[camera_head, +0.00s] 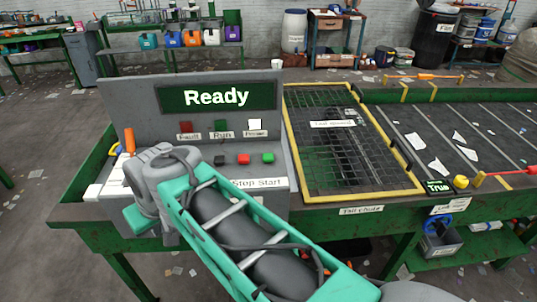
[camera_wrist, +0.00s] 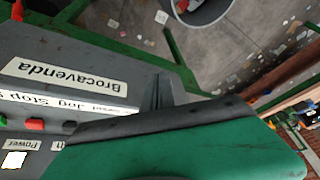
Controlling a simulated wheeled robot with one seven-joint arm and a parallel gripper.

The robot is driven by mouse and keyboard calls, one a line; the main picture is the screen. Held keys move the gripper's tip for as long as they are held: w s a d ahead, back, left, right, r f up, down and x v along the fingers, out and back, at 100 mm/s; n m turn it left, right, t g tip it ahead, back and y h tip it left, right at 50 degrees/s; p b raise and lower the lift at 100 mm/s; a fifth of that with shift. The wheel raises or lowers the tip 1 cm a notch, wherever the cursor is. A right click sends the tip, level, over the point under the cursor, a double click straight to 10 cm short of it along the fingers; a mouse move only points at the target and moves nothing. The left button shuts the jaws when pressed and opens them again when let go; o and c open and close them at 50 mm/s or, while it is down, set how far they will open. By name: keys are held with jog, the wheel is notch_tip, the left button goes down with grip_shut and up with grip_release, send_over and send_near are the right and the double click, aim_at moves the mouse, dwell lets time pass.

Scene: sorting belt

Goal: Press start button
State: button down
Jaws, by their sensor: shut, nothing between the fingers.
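A grey control panel (camera_head: 210,137) stands on the green bench, with a dark green display (camera_head: 217,97) reading "Ready". Three buttons sit in a row below its lamps: black (camera_head: 219,160), red (camera_head: 243,159) and the green start button (camera_head: 268,157), above a "Stop Start" label strip. My gripper (camera_head: 138,176) is shut and empty at the panel's left side, away from the start button; its fingertips are hard to make out. In the wrist view, the red button (camera_wrist: 35,124) and black button (camera_wrist: 68,127) show at the left; the green one is hardly visible at the edge.
A yellow-framed mesh guard (camera_head: 345,140) lies right of the panel, beside the dark belt (camera_head: 450,135) with scraps on it. An orange stick (camera_head: 129,140) stands at the panel's left edge. My forearm crosses in front of the panel's lower part.

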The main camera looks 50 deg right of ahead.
jog(key=w+d+r+m+t+p, duration=0.1)
jog(key=w+d+r+m, duration=0.15)
jog(key=d, duration=0.75)
jog(key=w+d+r+m+t+p, duration=0.1)
jog(key=w+d+r+m+p, duration=0.2)
jog(key=d, duration=0.8)
jog(key=s+d+r+m+t+h, duration=0.1)
jog(key=s+d, duration=0.3)
jog(key=d, duration=0.4)
jog(key=s+d+r+m+t+h, duration=0.1)
jog(key=s+d+r+m, duration=0.2)
jog(key=s+d, duration=0.2)
jog(key=d, duration=0.3)
jog(key=shift+d, duration=0.25)
jog(key=shift+s+m, duration=0.1)
jog(key=shift+m, duration=0.15)
jog(key=b, duration=0.7)
send_over(270, 158)
notch_tip(270, 158, down, 8)
jog(key=shift+d+r, duration=0.1)
jog(key=shift+r, duration=0.15)
jog(key=shift+f, duration=0.6)
jog(key=shift+f+b, duration=0.4)
